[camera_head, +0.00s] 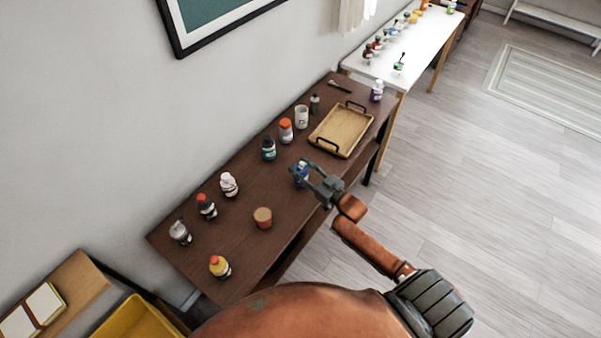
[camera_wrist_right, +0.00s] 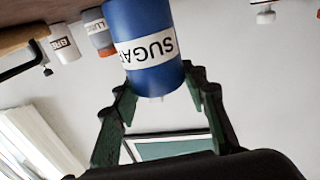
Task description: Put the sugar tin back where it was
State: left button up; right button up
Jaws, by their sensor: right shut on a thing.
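The sugar tin (camera_head: 299,174) is blue with a white label reading SUGAR. My right gripper (camera_head: 306,175) is shut on it over the front part of the dark brown table (camera_head: 258,185). In the right wrist view the tin (camera_wrist_right: 150,45) shows large and upside down, between the two fingers of the gripper (camera_wrist_right: 157,82). Its far end is cut off by the picture edge. I cannot tell whether its base touches the table. My left gripper is not in view.
A wooden tray (camera_head: 341,131) with dark handles lies beyond the tin. Along the wall stand several containers, among them a dark teal bottle (camera_head: 268,148), an orange-capped jar (camera_head: 286,130) and a white canister (camera_head: 302,117). An orange cup (camera_head: 263,217) stands nearer. Bare tabletop surrounds the tin.

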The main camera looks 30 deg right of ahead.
aim_at(306, 177)
jog(key=shift+f, duration=1.3)
jog(key=shift+f, duration=0.1)
jog(key=o, duration=1.2)
jog(key=shift+f, duration=0.1)
jog(key=shift+r, duration=0.25)
jog(key=v, duration=1.2)
